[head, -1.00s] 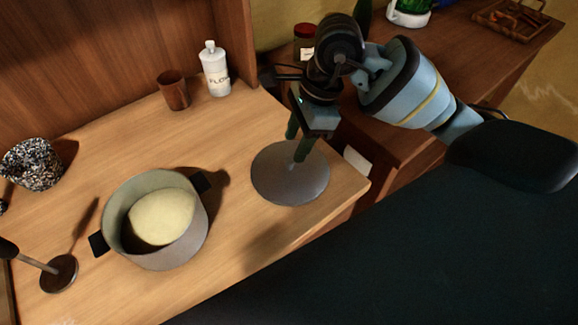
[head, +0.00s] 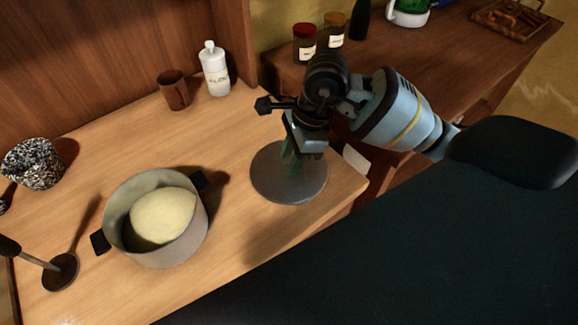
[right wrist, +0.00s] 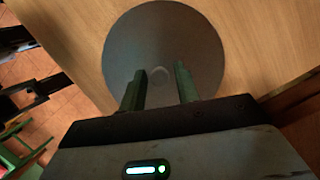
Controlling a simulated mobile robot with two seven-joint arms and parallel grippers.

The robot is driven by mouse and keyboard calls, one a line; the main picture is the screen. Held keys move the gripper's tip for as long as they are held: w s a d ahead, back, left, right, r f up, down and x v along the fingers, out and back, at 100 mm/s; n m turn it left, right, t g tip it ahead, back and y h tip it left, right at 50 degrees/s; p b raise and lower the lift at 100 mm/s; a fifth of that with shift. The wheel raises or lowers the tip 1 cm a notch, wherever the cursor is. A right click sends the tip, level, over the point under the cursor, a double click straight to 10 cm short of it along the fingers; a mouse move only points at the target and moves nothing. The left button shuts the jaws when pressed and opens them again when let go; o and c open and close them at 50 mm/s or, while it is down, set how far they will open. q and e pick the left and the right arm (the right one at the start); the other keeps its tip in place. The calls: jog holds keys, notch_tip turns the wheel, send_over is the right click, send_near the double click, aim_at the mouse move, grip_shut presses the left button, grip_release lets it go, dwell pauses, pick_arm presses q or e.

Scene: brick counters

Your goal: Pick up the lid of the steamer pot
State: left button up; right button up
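The lid (head: 309,185), a flat round grey disc, lies on the wooden counter near its right end. In the right wrist view the lid (right wrist: 165,40) has a small ring-like knob (right wrist: 160,75) near its middle. My right gripper (head: 291,171) points down just over the lid; in the right wrist view its two fingers (right wrist: 160,77) are apart, with the knob between and slightly ahead of them. Nothing is held. The steamer pot (head: 182,247), grey with black handles, stands uncovered to the left with a pale round mass (head: 163,215) inside. My left gripper does not show.
Jars (head: 305,43) stand on the right counter. Counter between pot and lid is clear.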

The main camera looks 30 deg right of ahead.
aim_at(285, 159)
grip_shut()
jog(key=shift+r, duration=0.15)
jog(key=shift+r, duration=0.55)
notch_tip(285, 159, up, 2)
jog(key=shift+w+r, duration=0.1)
jog(key=shift+r, duration=0.1)
jog(key=s+a, duration=0.1)
jog(key=s, duration=0.3)
jog(key=s+a, duration=0.2)
jog(key=s, duration=0.2)
jog(key=s+a+r+b, duration=0.1)
jog(key=s+a, duration=0.1)
jog(key=s, duration=0.2)
jog(key=shift+s+a, duration=0.2)
jog(key=shift+s, duration=0.2)
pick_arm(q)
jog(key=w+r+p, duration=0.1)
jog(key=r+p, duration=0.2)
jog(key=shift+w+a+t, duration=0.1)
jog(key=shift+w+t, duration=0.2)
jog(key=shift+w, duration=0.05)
pick_arm(e)
jog(key=shift+s+a+r, duration=0.1)
jog(key=shift+s+a, duration=0.15)
jog(key=shift+s, duration=0.3)
jog(key=shift+s+a, duration=0.2)
jog(key=shift+s, duration=0.3)
